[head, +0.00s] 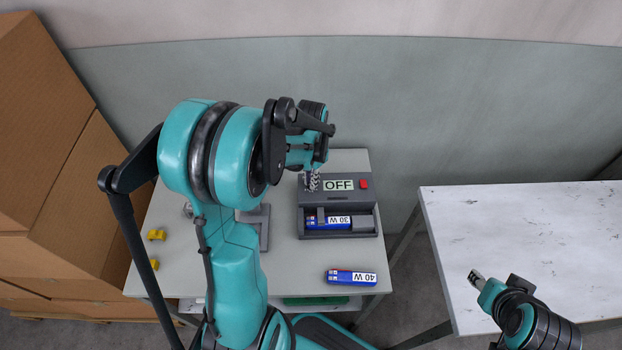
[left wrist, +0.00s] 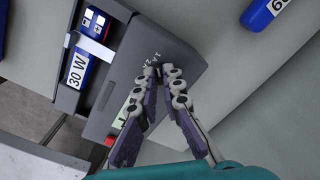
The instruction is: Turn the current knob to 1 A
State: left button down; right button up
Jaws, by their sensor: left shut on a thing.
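A dark grey device (head: 338,196) sits on the left table, with a display reading OFF (head: 338,184) and a red button (head: 364,184). My left gripper (head: 312,184) points down at the device's left part, beside the display. In the left wrist view its fingertips (left wrist: 164,76) are shut on the current knob, which they hide. Small white scale marks (left wrist: 150,60) show beside the fingertips; the knob's pointer cannot be read. My right gripper (head: 476,279) is over the right table, away from the device; its fingers are too small to judge.
A blue 30 W block (head: 328,222) lies in the device's front bay. A blue 40 W block (head: 350,277) lies in front of it. Another blue block (left wrist: 262,12) shows in the left wrist view. Yellow pieces (head: 156,235) lie at left. Cardboard boxes (head: 60,170) stand further left.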

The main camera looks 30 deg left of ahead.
pick_arm(q)
jog(key=c, duration=1.7)
grip_release()
notch_tip(320, 180, up, 12)
jog(key=s+d+t, duration=0.2)
jog(key=s+d, duration=0.1)
jog(key=d, duration=0.1)
jog(key=s+d+n+t, duration=0.1)
jog(key=s+d+t, duration=0.1)
jog(key=s+d, duration=0.2)
jog(key=s+d+n+t, duration=0.1)
jog(key=s+d+t, duration=0.2)
jog(key=d, duration=0.2)
jog(key=shift+s+r, duration=0.2)
jog(key=shift+r, duration=0.1)
